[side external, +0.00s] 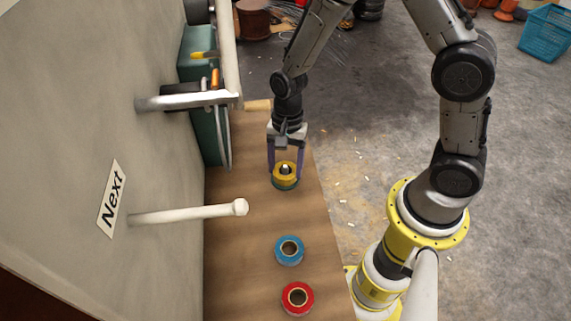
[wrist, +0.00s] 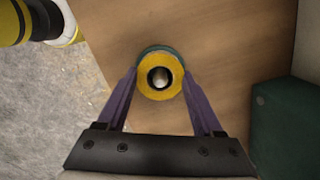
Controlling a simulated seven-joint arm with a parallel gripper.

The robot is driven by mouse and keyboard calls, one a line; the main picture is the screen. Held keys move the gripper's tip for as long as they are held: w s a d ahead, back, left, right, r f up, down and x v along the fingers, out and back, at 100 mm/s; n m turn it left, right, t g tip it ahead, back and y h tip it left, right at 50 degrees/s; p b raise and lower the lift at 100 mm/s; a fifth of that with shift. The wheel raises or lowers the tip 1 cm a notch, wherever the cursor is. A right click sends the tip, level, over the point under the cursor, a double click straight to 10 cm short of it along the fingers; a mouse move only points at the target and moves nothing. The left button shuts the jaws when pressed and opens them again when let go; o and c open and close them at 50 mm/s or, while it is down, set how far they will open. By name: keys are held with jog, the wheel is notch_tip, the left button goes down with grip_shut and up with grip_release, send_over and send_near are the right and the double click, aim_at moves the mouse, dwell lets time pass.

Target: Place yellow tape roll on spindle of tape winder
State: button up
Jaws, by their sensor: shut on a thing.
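The yellow tape roll (side external: 285,178) is between the fingers of my gripper (side external: 285,171), over a dark green round base (side external: 285,188) on the wooden bench. In the wrist view the yellow roll (wrist: 145,87) has the purple fingers of my gripper (wrist: 160,76) on both sides. The green base (wrist: 150,51) shows past the roll's far edge. I cannot tell whether the roll rests fully on the base.
A blue tape roll (side external: 278,250) and a red tape roll (side external: 287,302) lie on the bench (side external: 235,255) nearer the camera. A white peg (side external: 185,215) sticks out from the wall over the bench. A green machine (side external: 209,130) stands at the bench's left edge.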

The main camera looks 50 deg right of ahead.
aim_at(287, 165)
jog(key=shift+f, duration=0.1)
jog(key=o, duration=1.4)
jog(key=shift+c, duration=0.2)
notch_tip(287, 165, up, 12)
jog(key=d, duration=0.1)
jog(key=s+d+r+n+t, duration=0.2)
jog(key=s+r+n+t, duration=0.1)
jog(key=s+r+n, duration=0.3)
jog(key=s+d+r+n+t+h, duration=0.1)
jog(key=s+d+r+n+t, duration=0.2)
jog(key=s+r+n, duration=0.3)
jog(key=s+n, duration=0.1)
jog(key=s, duration=0.2)
jog(key=shift+s+d+r, duration=0.15)
jog(key=shift+s+d, duration=0.1)
jog(key=shift+s, duration=0.15)
